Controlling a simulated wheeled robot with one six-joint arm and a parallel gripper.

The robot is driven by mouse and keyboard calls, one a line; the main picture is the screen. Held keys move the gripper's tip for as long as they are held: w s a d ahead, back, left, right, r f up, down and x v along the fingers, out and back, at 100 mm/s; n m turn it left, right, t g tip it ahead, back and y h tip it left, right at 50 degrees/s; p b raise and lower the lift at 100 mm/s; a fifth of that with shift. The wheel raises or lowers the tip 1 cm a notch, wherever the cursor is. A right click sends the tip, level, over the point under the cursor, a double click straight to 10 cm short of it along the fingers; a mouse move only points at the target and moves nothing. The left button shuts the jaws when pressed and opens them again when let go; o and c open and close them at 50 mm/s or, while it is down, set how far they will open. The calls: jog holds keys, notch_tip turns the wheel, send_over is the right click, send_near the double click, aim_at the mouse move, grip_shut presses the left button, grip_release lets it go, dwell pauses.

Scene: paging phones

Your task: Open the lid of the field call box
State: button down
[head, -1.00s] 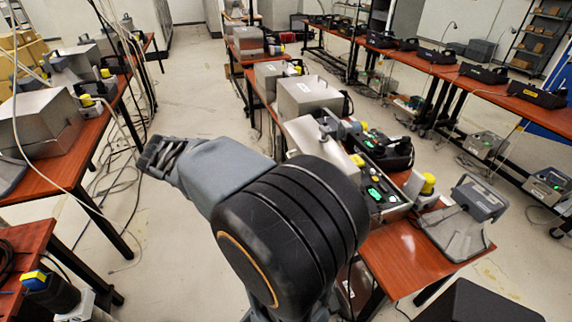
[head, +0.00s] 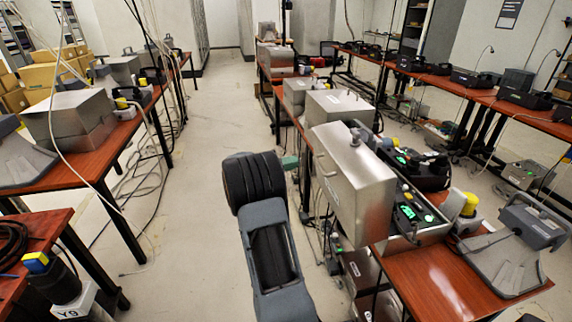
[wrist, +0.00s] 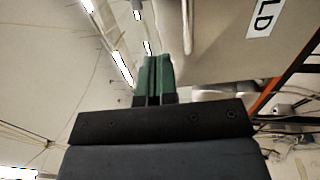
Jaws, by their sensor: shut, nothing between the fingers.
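The field call box is a metal box on the near end of the middle orange table. Its lid (head: 352,185) stands open, swung up to the left of its base (head: 436,229). Green-lit controls show inside the base. A label ending in "LD" shows on a pale metal face, likely the lid, in the wrist view (wrist: 235,45).
A black handset (head: 427,170) lies behind the open base. A yellow-topped device (head: 468,207) and a grey desk phone (head: 505,250) stand to the right. More closed metal boxes (head: 340,104) line the table behind. The aisle floor (head: 215,120) to the left is clear.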

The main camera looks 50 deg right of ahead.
aim_at(328, 152)
jog(key=p+x, duration=0.1)
jog(key=x, duration=0.8)
jog(key=shift+s+d+p, duration=0.15)
jog(key=shift+s+p, duration=0.05)
jog(key=shift+p, duration=0.1)
